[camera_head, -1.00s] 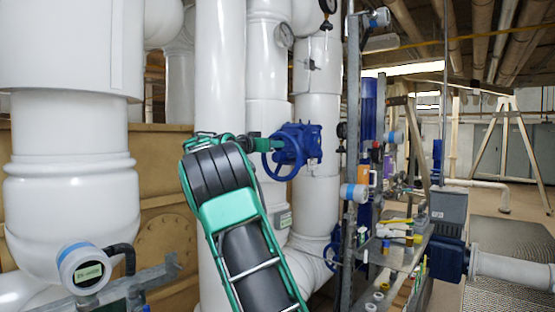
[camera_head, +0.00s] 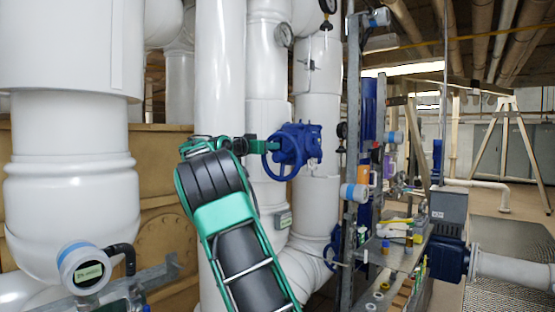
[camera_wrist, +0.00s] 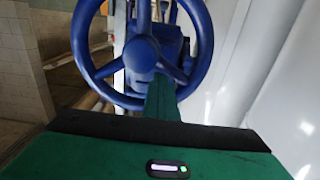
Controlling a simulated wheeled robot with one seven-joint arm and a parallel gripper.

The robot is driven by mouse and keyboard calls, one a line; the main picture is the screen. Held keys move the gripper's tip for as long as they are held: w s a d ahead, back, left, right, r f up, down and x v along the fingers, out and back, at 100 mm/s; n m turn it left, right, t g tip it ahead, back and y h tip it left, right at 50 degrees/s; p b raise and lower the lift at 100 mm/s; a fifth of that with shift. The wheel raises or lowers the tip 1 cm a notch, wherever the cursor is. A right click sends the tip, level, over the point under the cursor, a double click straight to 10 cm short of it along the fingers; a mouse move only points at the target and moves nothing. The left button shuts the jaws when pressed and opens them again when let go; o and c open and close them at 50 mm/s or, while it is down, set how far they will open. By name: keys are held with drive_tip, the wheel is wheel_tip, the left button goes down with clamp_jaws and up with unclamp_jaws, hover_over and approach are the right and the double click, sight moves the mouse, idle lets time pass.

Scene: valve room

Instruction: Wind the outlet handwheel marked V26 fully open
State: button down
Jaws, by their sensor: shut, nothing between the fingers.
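A blue handwheel (camera_head: 270,158) sits on a blue valve body (camera_head: 298,148) on the white vertical pipe in the head view. It fills the upper middle of the wrist view (camera_wrist: 143,53), with its hub and spokes facing me. No V26 marking is readable. My gripper (camera_head: 272,146) is at the wheel. In the wrist view its green fingers (camera_wrist: 161,98) are together and overlap the lower part of the wheel, near the hub and a lower spoke. They hold nothing. Whether they touch a spoke or the rim I cannot tell.
Thick white pipes stand around the valve. A second blue handwheel (camera_head: 333,248) is lower down. A grey metal post (camera_head: 352,150) and a cluttered shelf (camera_head: 400,258) stand to the right. A round gauge (camera_head: 84,268) is at lower left. Open floor shows at far right.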

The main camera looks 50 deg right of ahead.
drive_tip(key=shift+w+f, duration=0.6)
drive_tip(key=shift+w, duration=0.05)
drive_tip(key=shift+f, duration=0.1)
drive_tip(key=shift+w+f, duration=0.4)
drive_tip(key=shift+f, duration=0.35)
drive_tip(key=shift+w+a+f, duration=0.1)
drive_tip(key=shift+f, duration=0.65)
drive_tip(key=shift+f, duration=0.1)
